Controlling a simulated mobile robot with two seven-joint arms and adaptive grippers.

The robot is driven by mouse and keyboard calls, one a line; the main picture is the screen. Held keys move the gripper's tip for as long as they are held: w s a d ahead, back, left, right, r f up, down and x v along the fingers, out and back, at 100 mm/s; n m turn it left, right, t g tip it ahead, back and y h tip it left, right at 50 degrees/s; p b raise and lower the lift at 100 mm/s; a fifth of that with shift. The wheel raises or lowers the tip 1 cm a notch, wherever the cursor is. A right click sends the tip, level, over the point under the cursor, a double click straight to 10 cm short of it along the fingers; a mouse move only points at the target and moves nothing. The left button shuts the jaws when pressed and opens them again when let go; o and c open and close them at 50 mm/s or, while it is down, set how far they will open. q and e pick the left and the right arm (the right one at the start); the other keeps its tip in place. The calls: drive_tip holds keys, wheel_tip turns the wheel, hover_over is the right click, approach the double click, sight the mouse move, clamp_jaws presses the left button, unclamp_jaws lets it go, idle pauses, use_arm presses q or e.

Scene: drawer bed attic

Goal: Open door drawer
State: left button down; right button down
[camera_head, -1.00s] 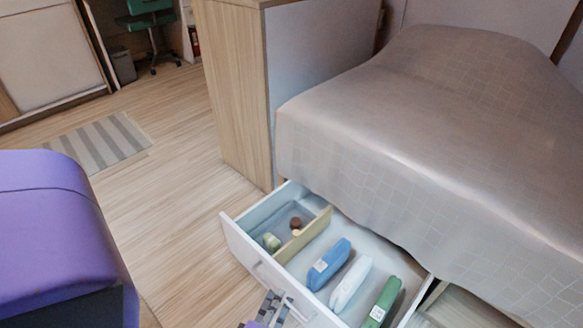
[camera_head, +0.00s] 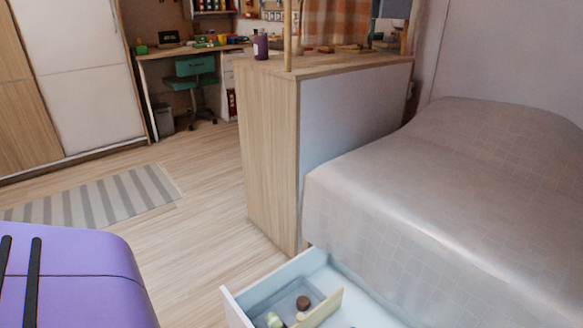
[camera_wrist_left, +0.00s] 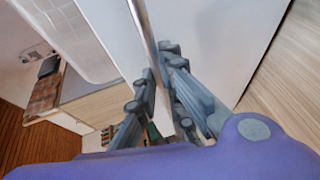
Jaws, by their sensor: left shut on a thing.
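The white drawer (camera_head: 268,280) stands out from under the bed at the bottom of the head view. Its near part is cut off by the frame. A divided section inside it holds a brown round item (camera_head: 303,302) and a green item (camera_head: 274,320). In the left wrist view my left gripper (camera_wrist_left: 168,125) is shut on the upper edge of the drawer front (camera_wrist_left: 205,45), with its fingers on both sides of that edge. My left gripper is outside the head view, and my right gripper shows in no view.
The bed (camera_head: 450,200) with its grey cover is at the right. A wooden cabinet (camera_head: 270,150) stands behind the drawer. Wood floor (camera_head: 200,230) is open to the left, with a striped rug (camera_head: 100,200). A desk and green chair (camera_head: 195,80) are farther back.

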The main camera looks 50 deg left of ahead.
use_arm(q)
drive_tip(key=c, duration=1.8)
unclamp_jaws()
drive_tip(key=shift+c, duration=0.2)
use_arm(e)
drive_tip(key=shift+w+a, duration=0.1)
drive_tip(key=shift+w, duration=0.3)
use_arm(q)
drive_tip(key=shift+r, duration=0.1)
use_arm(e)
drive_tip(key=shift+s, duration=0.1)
use_arm(q)
drive_tip(key=shift+r, duration=0.25)
drive_tip(key=o, duration=1.1)
wheel_tip(320, 180, up, 10)
drive_tip(key=shift+f, duration=0.15)
drive_tip(key=c, duration=1.1)
drive_tip(key=shift+f, duration=0.1)
